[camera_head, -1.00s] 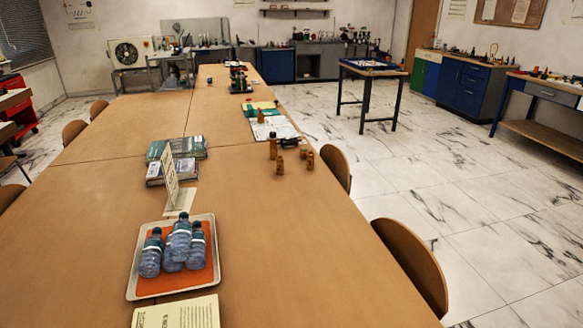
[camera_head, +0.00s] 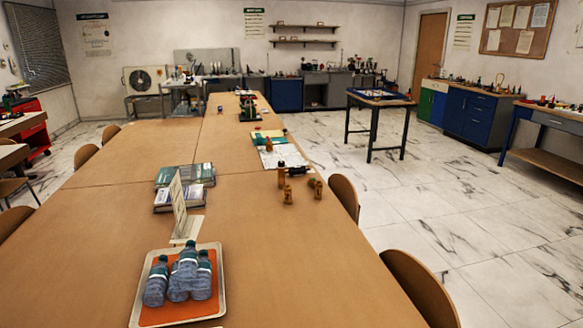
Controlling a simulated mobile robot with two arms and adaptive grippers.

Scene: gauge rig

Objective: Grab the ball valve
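I cannot make out a ball valve for certain. Small tools and fittings stand on the workbenches along the back wall and the right side, too small to tell apart. A small table (camera_head: 368,103) with a blue and white top stands in the back middle of the room, and what lies on it is unclear. Neither of my grippers shows in the head view.
A long wooden table (camera_head: 270,260) fills the foreground, with a tray (camera_head: 219,283) of water bottles (camera_head: 187,271), stacked books (camera_head: 188,174) and small brown bottles (camera_head: 288,192). Chairs (camera_head: 419,287) line its sides. Open marble floor (camera_head: 470,215) lies to the right.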

